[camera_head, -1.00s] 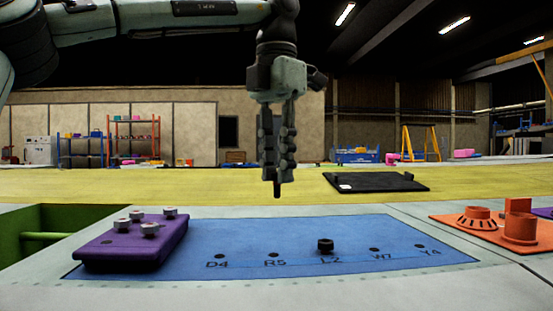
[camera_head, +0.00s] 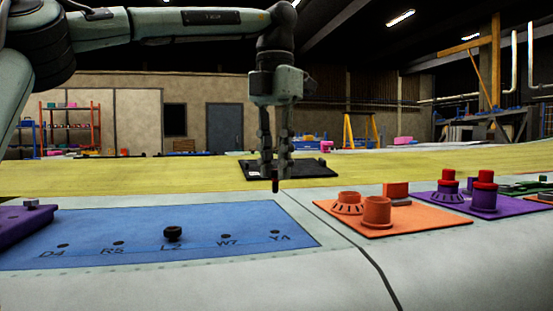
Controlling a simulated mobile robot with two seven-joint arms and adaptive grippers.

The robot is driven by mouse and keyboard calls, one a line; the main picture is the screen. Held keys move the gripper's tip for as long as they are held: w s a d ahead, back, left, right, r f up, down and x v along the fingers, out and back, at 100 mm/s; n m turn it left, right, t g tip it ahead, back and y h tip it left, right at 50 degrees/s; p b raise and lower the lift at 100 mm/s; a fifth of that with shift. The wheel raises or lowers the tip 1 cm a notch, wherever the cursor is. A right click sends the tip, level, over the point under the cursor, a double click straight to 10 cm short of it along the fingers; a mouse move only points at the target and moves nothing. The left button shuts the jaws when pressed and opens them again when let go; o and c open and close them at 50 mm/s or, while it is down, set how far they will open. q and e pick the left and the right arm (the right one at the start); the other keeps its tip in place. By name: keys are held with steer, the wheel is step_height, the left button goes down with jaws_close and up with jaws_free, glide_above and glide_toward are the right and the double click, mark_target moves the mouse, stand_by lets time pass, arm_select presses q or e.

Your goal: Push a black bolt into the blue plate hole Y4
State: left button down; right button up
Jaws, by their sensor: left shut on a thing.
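The blue plate (camera_head: 130,246) lies on the pale panel at the lower left, with a row of holes labelled D4, R5, L2, W7 and Y4. Hole Y4 (camera_head: 276,232) is open, at the right end of the row. A black bolt (camera_head: 173,232) stands in hole L2. My left gripper (camera_head: 275,170) points down, shut on another black bolt (camera_head: 275,186). Only the lower end of that bolt shows below the fingertips, apart from the plate and roughly in line above Y4 in the picture. My right gripper is not in view.
A purple block (camera_head: 22,226) with a grey bolt sits at the left edge. An orange plate (camera_head: 430,226) with upright orange parts lies right of the blue plate, and a purple plate (camera_head: 500,211) lies beyond. A black flat tray (camera_head: 315,170) lies behind the gripper.

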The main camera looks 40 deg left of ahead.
arm_select(q)
steer(key=shift+f, duration=3.15)
steer(key=shift+f, duration=0.2)
steer(key=shift+f+b, duration=0.7)
steer(key=shift+f, duration=0.35)
steer(key=c, duration=1.3)
jaws_free()
steer(key=shift+o, duration=0.2)
step_height(320, 180, up, 12)
